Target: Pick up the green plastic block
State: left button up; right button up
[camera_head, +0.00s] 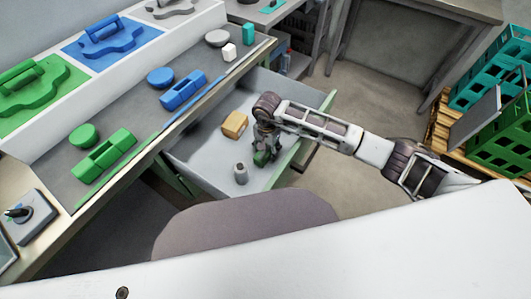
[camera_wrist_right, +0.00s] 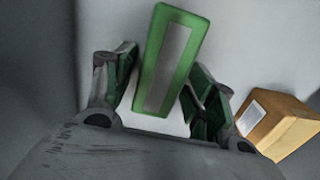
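The green plastic block (camera_head: 262,157) lies in the open drawer under my right gripper (camera_head: 266,147), which hides part of it in the head view. In the right wrist view the block (camera_wrist_right: 173,62) is long, with a grey strip down its top, and sits slanted between the fingers. My right gripper (camera_wrist_right: 163,82) is open, with one finger on each side of the block; the right finger is very close to it, and I cannot tell if it touches. My left gripper is not in view.
The drawer (camera_head: 210,142) also holds a cardboard box (camera_head: 234,124), close beside the right finger, and a small grey bottle (camera_head: 241,173). Drawer walls surround the gripper. The bench above carries green and blue parts (camera_head: 183,91). Green crates (camera_head: 503,140) stand at right.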

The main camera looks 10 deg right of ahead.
aim_at(267, 148)
jog(key=c, duration=0.9)
jog(key=shift+r+p, duration=0.35)
jog(key=shift+r, duration=4.65)
